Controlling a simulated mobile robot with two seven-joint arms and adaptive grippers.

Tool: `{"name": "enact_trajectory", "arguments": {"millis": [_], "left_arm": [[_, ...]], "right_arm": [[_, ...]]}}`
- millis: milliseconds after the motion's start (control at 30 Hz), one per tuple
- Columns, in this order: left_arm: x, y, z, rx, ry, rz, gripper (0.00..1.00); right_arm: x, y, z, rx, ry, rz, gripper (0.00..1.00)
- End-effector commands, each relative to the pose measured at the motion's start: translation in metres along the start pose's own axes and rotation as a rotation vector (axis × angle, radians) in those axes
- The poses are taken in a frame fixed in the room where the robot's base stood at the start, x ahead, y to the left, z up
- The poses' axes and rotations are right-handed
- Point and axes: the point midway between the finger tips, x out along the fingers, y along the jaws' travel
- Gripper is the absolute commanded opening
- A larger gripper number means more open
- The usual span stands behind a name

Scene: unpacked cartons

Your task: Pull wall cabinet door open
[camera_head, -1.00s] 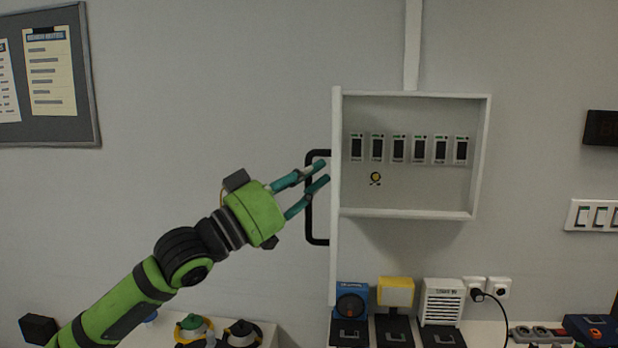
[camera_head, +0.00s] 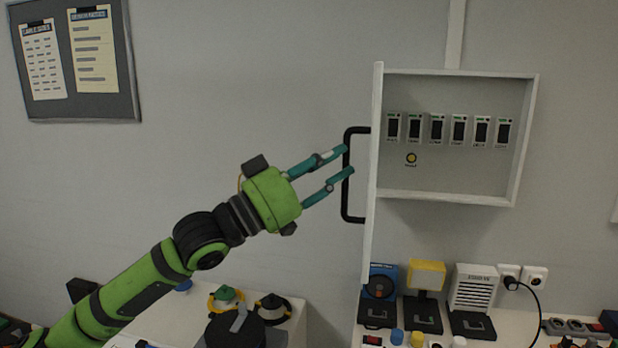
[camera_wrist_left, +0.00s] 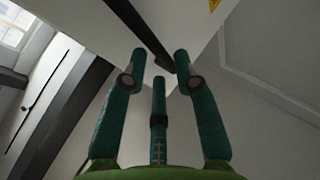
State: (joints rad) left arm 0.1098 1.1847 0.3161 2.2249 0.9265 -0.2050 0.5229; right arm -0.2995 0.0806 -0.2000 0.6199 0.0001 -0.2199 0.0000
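The white wall cabinet (camera_head: 455,134) hangs on the wall at the right in the head view, with a row of black switches and a yellow button inside. Its white door (camera_head: 371,215) stands swung out, seen almost edge-on. A black bar handle (camera_head: 346,190) is on the door's left side. My left gripper (camera_head: 349,160) is open, its teal fingertips at the handle. In the left wrist view the fingers (camera_wrist_left: 160,75) are spread and empty, with the dark handle (camera_wrist_left: 140,32) just beyond them. Whether they touch it cannot be told. My right gripper is not in view.
A white counter (camera_head: 480,335) below the cabinet holds a blue device (camera_head: 380,281), a yellow-topped device (camera_head: 427,274) and a white vented box (camera_head: 474,287). A lower left surface holds round items (camera_head: 227,297).

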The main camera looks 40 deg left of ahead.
Motion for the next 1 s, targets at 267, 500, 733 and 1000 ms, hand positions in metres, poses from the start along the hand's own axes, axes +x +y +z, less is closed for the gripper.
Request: {"name": "enact_trajectory", "arguments": {"millis": [267,500,733,1000], "left_arm": [[-0.019,0.001,0.002,0.002,-0.008,0.001,0.3],[-0.034,0.0,0.003,-0.002,-0.006,0.0,0.3],[-0.041,0.001,0.002,-0.001,-0.005,0.001,0.3],[-0.043,0.001,0.001,0.001,-0.004,0.001,0.3]], "right_arm": [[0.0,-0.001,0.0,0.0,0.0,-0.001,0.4],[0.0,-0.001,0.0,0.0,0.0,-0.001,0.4],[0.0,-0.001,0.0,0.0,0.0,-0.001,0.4],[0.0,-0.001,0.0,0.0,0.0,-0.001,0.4]]}}
